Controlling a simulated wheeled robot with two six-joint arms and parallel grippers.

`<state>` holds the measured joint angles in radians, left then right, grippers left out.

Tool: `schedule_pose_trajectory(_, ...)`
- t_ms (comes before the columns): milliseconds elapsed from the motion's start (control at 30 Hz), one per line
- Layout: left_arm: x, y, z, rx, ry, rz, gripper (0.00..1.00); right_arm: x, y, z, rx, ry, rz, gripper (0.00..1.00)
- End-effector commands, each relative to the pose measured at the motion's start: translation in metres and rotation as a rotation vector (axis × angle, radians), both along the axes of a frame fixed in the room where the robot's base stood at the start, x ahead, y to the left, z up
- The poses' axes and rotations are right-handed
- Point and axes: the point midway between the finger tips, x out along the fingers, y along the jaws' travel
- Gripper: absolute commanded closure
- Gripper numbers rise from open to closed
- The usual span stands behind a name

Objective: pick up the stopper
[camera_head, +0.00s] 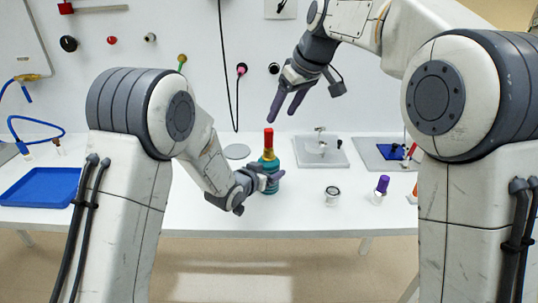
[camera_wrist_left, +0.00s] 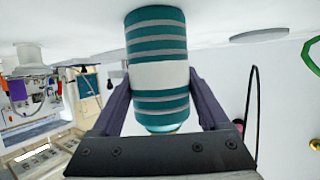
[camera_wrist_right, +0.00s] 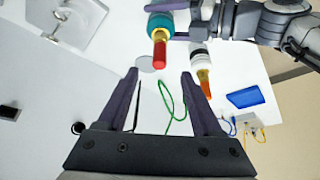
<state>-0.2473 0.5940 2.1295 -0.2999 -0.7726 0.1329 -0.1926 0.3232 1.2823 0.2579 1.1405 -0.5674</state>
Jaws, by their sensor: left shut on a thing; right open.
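A teal striped bottle (camera_head: 271,186) with a white band stands on the white table, with a yellow neck and a red stopper (camera_head: 268,137) on top. My left gripper (camera_head: 268,174) is shut on the bottle from the side. In the left wrist view the bottle (camera_wrist_left: 160,75) fills the space between its fingers. My right gripper (camera_head: 283,115) is open and empty above the bottle, pointing down. In the right wrist view the red stopper (camera_wrist_right: 160,52) lies just beyond the open fingertips, apart from them. The stopper is out of sight in the left wrist view.
A small jar (camera_head: 332,196) and a purple-capped vial (camera_head: 381,188) stand to the right. A grey plate (camera_head: 321,152) lies behind them. A blue tray (camera_head: 40,187) is at the far left. A bottle with an orange tip (camera_wrist_right: 204,82) shows in the right wrist view.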

Motion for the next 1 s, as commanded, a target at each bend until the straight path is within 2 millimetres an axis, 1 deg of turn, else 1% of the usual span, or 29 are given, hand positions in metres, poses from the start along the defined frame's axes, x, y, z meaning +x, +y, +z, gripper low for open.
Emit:
schedule_pose_trajectory(100, 0.000, 0.000, 0.001, -0.001, -0.002, 0.000, 0.94, 0.000, 0.011, -0.003, -0.019, 0.036, -0.117, 0.33)
schedule_pose_trajectory(333, 0.000, 0.000, 0.001, -0.001, -0.003, 0.000, 0.94, 0.002, 0.025, -0.005, -0.044, 0.069, -0.386, 0.33)
schedule_pose_trajectory(433, 0.000, 0.000, 0.001, -0.001, -0.003, 0.000, 0.94, 0.003, 0.029, -0.004, -0.047, 0.067, -0.470, 0.33)
schedule_pose_trajectory(567, 0.000, 0.000, 0.001, -0.001, -0.003, 0.000, 0.94, 0.005, 0.032, -0.006, -0.045, 0.065, -0.531, 0.33)
schedule_pose_trajectory(667, 0.000, 0.000, 0.001, -0.001, -0.003, 0.000, 0.94, 0.009, 0.032, -0.019, -0.047, 0.067, -0.545, 0.33)
schedule_pose_trajectory(800, 0.000, 0.000, 0.001, -0.001, -0.003, 0.000, 0.94, 0.019, 0.033, -0.042, -0.047, 0.067, -0.546, 0.33)
schedule_pose_trajectory(900, 0.001, 0.000, 0.001, -0.001, -0.003, 0.000, 0.94, 0.025, 0.035, -0.056, -0.046, 0.065, -0.546, 0.33)
schedule_pose_trajectory(1000, 0.001, 0.000, 0.001, -0.001, -0.003, 0.000, 0.94, 0.029, 0.035, -0.064, -0.045, 0.065, -0.545, 0.33)
